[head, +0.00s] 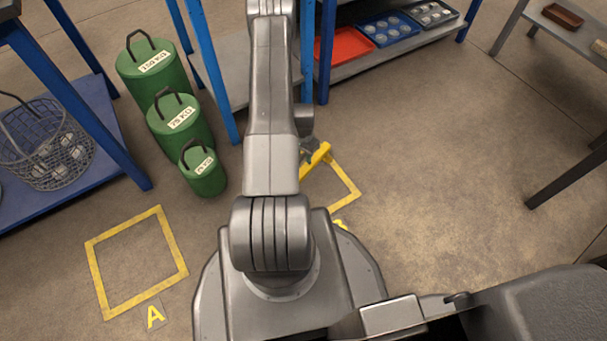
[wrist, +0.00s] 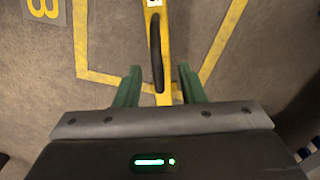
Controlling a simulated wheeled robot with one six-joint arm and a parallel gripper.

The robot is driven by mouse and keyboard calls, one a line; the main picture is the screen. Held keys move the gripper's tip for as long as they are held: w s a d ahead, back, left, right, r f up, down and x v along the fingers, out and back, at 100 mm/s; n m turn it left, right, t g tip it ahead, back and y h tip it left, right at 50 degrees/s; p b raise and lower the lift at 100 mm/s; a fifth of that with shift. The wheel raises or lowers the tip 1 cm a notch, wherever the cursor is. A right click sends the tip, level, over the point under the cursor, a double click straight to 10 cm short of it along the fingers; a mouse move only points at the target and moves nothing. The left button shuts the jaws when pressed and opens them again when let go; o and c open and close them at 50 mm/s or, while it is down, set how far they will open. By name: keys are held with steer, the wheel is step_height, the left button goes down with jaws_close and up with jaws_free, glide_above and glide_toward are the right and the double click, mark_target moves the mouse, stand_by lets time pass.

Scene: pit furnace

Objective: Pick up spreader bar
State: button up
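The spreader bar (wrist: 165,97) is yellow with a dark handle (wrist: 157,52) along its middle and a small white label at the top of the wrist view. My gripper (wrist: 160,76) is open, its two green fingers apart on either side of the bar's line. The handle lies between and ahead of the fingertips. I cannot tell the height gap between fingers and bar. In the head view part of the yellow bar (head: 315,162) shows right of my arm, which hides the rest of it.
A yellow floor outline (head: 347,181) surrounds the bar's area. Another outline marked A (head: 180,245) is empty at left. Several green weights (head: 182,120) stand left of my arm, close to a blue-legged rack (head: 213,80). A wire basket (head: 45,145) sits far left. Floor at right is clear.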

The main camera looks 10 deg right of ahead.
step_height(320, 180, down, 4)
steer(key=shift+s+r+b, duration=0.1)
steer(key=shift+r+b, duration=0.1)
steer(key=shift+b, duration=0.25)
steer(key=shift+r, duration=0.1)
jaws_close()
stand_by(0.9)
